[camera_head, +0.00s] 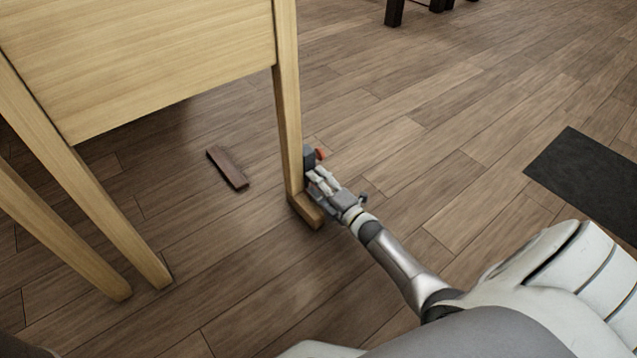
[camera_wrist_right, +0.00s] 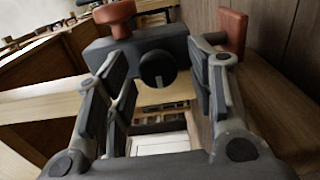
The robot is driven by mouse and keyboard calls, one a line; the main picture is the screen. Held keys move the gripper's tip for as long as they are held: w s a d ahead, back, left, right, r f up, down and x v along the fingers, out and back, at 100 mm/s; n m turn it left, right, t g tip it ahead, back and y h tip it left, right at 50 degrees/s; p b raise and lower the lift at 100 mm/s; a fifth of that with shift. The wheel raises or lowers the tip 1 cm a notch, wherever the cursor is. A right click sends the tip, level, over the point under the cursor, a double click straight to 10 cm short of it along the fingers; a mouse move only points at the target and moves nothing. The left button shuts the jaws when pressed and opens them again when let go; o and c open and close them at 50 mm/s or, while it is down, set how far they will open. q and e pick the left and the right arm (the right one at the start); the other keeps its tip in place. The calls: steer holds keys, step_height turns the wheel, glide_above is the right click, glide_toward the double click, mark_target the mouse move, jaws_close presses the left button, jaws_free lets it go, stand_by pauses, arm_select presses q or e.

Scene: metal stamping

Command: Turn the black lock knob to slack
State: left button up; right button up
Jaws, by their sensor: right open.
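The black lock knob (camera_wrist_right: 157,69) is a round dark knob with a light mark, on the face of a dark grey block (camera_wrist_right: 118,52). It lies between the open fingers of my right gripper (camera_wrist_right: 160,85) in the right wrist view. I cannot tell whether the fingers touch it. In the head view my right gripper (camera_head: 320,181) is low, beside a wooden table leg (camera_head: 289,125). The block (camera_head: 309,158) shows only partly there, just beyond the fingers, and the knob is hidden. My left gripper is out of view.
A red knob (camera_wrist_right: 115,14) sits on top of the block, and a red piece (camera_wrist_right: 232,30) is at its right. The wooden table (camera_head: 140,55) stands close on the left. A brown block (camera_head: 227,167) lies on the floor. A black mat (camera_head: 590,178) is at right.

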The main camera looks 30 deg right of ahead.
steer(key=shift+s, duration=0.1)
steer(key=s+d, duration=0.1)
steer(key=s, duration=1)
steer(key=shift+s, duration=0.4)
